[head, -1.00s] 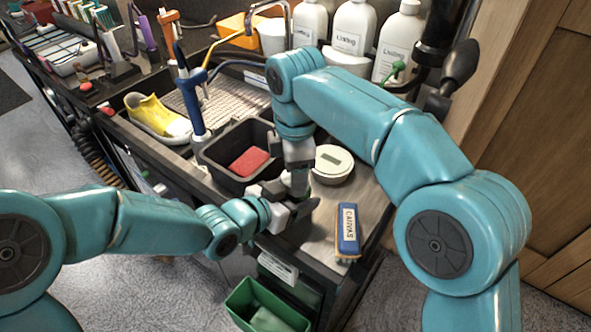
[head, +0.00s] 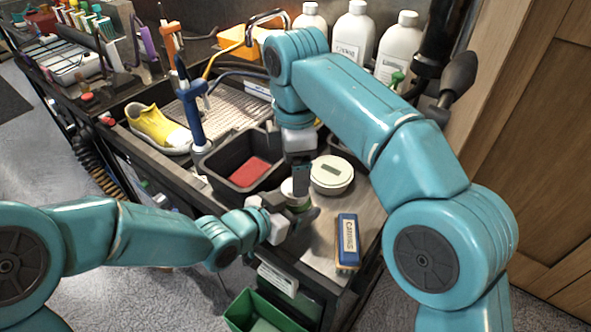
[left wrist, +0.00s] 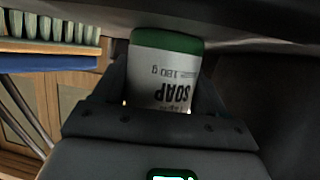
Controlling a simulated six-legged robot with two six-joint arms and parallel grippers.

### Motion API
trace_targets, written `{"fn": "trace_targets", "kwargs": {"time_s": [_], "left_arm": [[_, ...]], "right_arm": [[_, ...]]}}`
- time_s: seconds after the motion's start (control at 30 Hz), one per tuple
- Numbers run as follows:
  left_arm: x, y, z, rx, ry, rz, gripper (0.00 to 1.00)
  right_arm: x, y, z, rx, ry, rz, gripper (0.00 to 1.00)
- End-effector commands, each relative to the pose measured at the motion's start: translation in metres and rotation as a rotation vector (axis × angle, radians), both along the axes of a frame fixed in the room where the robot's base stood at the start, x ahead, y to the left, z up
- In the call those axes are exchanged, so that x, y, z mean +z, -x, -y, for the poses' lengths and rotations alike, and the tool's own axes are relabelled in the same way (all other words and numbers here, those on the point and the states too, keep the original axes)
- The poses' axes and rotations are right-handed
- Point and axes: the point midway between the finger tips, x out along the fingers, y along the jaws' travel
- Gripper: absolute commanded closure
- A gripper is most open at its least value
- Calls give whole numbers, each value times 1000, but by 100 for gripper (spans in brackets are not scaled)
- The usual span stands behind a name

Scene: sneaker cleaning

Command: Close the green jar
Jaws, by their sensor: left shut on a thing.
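The jar (head: 294,188) stands near the bench's front edge, pale on top with a green band low down. In the left wrist view the jar (left wrist: 165,75) shows upside-down SOAP lettering and its green end at the picture's top. My left gripper (head: 286,216) is shut around the jar from the side. My right gripper (head: 301,180) points down just above and beside the jar's top. I cannot tell whether it touches the jar, or whether its fingers are open. The jar's opening and any lid on it cannot be made out.
A round white tin (head: 332,173) sits close right of the jar. A blue brush (head: 348,241) lies in front right. A black basin (head: 220,165) holds a red sponge (head: 249,171). A yellow sneaker (head: 158,128) is left. White bottles (head: 351,35) stand behind. A green bin (head: 262,312) is below.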

Motion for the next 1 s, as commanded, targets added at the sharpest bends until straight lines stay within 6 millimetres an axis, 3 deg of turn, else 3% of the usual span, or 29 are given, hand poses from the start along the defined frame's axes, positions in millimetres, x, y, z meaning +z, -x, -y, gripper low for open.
{"fn": "trace_targets", "kwargs": {"time_s": [0.27, 0.4, 0.53, 1.0], "left_arm": [[0, 0, 0, 0, 0, 0, 100], [0, 0, 0, 0, 0, 0, 100], [0, 0, 0, 0, 0, 0, 100], [0, 0, 0, 0, 0, 0, 100]], "right_arm": [[3, 3, 3, 89, 8, -15, 21], [24, 3, 8, 275, 6, -16, 21], [36, 1, 5, 352, 1, -4, 21], [32, 0, 0, 350, 1, 1, 21]]}}
